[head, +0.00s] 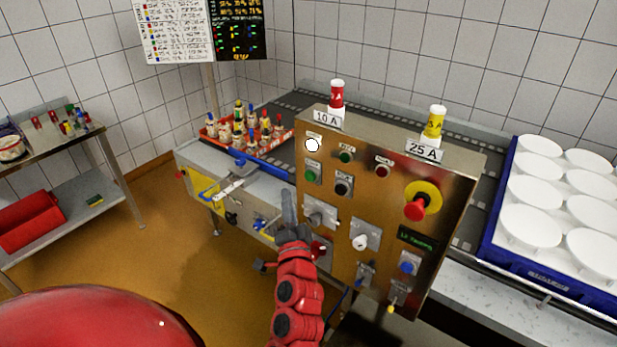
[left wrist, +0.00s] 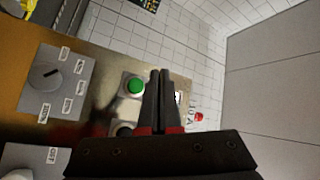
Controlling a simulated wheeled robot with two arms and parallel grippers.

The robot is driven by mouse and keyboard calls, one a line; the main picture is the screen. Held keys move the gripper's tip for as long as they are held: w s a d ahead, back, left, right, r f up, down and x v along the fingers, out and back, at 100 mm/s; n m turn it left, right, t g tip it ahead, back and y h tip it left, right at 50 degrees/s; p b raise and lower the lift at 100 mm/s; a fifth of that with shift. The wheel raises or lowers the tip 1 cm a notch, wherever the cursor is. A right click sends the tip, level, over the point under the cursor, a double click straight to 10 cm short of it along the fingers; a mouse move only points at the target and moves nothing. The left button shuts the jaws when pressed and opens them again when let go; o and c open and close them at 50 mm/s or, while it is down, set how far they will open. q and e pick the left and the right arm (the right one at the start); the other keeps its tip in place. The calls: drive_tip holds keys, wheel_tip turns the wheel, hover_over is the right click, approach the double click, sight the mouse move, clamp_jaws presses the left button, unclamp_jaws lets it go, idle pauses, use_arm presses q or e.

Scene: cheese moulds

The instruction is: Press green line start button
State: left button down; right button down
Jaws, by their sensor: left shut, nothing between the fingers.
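A metal control panel (head: 385,165) carries several buttons and switches. A green button (head: 312,175) sits on a square plate at its upper left, and a smaller green one (head: 346,156) is to its upper right. Their labels are too small to read. My left gripper (head: 287,194) is shut and empty, in front of the panel's left edge, below and left of the square-plated green button. In the left wrist view the shut fingers (left wrist: 160,74) point past a bright green button (left wrist: 135,86), which shows just left of them. Contact cannot be seen. My right gripper is out of view.
A red emergency stop (head: 416,208) on a yellow disc, a black button (head: 343,187) and several selector switches share the panel. A red beacon (head: 337,94) and a yellow beacon (head: 435,122) stand on top. A blue crate (head: 492,222) of white moulds is at right.

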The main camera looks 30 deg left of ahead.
sight(310, 176)
use_arm(q)
drive_tip(key=shift+w+d+b, duration=0.15)
drive_tip(key=shift+w+b, duration=0.2)
drive_tip(key=shift+w, duration=1.05)
drive_tip(key=shift+w+d+b, duration=0.1)
drive_tip(key=shift+w+b, duration=0.25)
drive_tip(key=shift+w, duration=1.05)
drive_tip(key=shift+w+b, duration=0.4)
